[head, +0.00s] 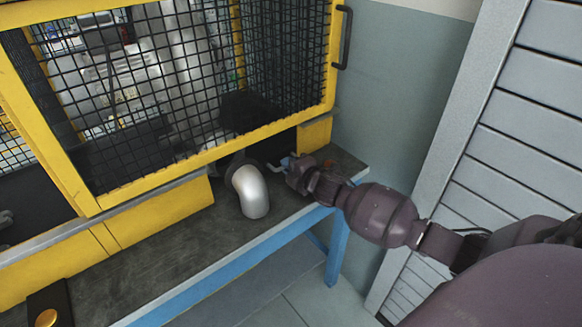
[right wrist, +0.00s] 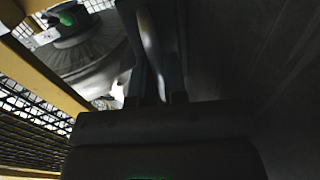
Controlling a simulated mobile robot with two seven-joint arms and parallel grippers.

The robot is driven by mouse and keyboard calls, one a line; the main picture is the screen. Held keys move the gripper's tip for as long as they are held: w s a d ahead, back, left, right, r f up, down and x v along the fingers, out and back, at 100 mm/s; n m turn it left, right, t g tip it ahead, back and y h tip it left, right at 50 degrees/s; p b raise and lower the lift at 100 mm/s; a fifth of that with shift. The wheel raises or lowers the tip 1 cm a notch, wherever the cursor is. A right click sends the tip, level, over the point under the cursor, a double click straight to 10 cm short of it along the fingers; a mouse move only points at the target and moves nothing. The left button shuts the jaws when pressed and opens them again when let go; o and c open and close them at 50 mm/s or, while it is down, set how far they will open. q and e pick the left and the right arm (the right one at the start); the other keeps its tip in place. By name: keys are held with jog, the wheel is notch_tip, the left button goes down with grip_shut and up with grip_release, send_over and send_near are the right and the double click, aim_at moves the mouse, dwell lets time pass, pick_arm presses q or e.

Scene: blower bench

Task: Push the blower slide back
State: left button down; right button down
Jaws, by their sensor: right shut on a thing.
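A silver elbow pipe (head: 250,191) sticks out over the dark bench top, below the yellow-framed mesh cage. It seems to be part of the blower, whose remaining parts are mostly hidden behind the cage. My right gripper (head: 289,166) is at the cage's lower right opening, to the right of the pipe. It is shut on a small blue-grey piece (head: 279,167) that looks like the handle of the blower slide. In the right wrist view, a pale upright bar (right wrist: 150,45) runs up from between the dark fingers (right wrist: 160,98). The slide's body is too dark to make out. My left gripper is not in view.
The yellow mesh cage (head: 200,155) hangs just above my right gripper, with a yellow post (head: 315,134) close behind. The bench top (head: 240,225) is clear in front of the pipe. A dark block with an orange button (head: 46,317) sits front left. A slatted grey panel (head: 505,165) stands right.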

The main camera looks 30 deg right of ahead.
jog(key=c, duration=1.2)
grip_release()
jog(key=shift+w+r, duration=0.1)
jog(key=shift+w, duration=0.1)
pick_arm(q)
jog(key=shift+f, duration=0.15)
pick_arm(e)
jog(key=shift+s, duration=0.1)
jog(key=shift+s+r, duration=0.15)
jog(key=shift+s, duration=0.45)
jog(key=p+v, duration=0.2)
jog(key=v, duration=0.6)
jog(key=shift+s+r, duration=0.1)
jog(key=shift+s, duration=0.2)
jog(key=shift+s+d, duration=0.1)
jog(key=shift+s, duration=0.35)
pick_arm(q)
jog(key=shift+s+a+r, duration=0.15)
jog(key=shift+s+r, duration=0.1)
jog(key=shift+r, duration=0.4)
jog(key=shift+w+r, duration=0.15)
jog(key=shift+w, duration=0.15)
